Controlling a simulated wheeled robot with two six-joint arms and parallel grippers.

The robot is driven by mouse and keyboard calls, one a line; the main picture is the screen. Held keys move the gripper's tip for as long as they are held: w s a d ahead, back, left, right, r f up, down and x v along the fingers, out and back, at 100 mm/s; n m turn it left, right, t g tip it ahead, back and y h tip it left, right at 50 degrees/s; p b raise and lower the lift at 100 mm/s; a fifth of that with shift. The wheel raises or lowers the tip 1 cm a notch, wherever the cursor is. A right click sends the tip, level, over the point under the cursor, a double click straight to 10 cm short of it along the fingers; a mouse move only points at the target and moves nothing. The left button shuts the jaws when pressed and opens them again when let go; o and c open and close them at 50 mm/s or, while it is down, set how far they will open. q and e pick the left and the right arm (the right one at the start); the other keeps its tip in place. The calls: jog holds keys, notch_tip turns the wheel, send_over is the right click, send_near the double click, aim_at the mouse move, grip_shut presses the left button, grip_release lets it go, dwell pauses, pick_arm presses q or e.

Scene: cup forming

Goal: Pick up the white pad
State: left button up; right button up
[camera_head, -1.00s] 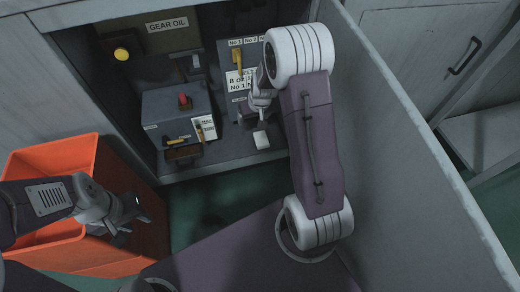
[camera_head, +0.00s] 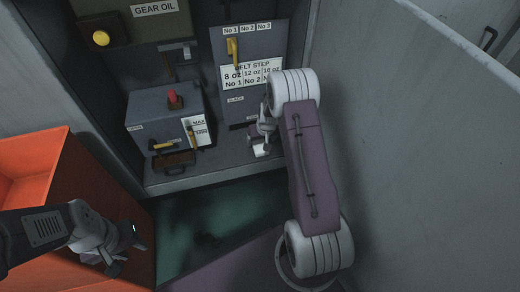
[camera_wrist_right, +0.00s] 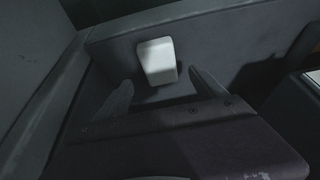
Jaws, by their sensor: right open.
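The white pad (camera_wrist_right: 157,62) is a small white block with rounded corners, lying on the grey cabinet shelf in the right wrist view. In the head view the white pad (camera_head: 261,150) is partly hidden by my right gripper (camera_head: 262,140), which is right at it. In the right wrist view my right gripper (camera_wrist_right: 160,92) is open, with one finger on each side of the pad's near end and no visible grip on it. My left gripper (camera_head: 128,250) is over the orange bin at the lower left; its fingers are too small to read.
The orange bin (camera_head: 35,165) stands at the lower left. A grey box (camera_head: 150,115) with a red knob (camera_head: 174,99) and a panel with a yellow lever (camera_head: 232,48) stand in the cabinet. The open cabinet door (camera_head: 420,150) is close on the right of my right arm.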

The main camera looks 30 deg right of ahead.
aim_at(260, 145)
jog(key=b+x, duration=0.2)
jog(key=x, duration=0.1)
jog(key=b+x, duration=0.2)
jog(key=shift+s+a+f, duration=0.15)
jog(key=shift+s+f, duration=0.05)
jog(key=shift+s, duration=0.15)
jog(key=shift+w, duration=0.1)
jog(key=shift+r, duration=0.2)
jog(key=shift+f, duration=0.3)
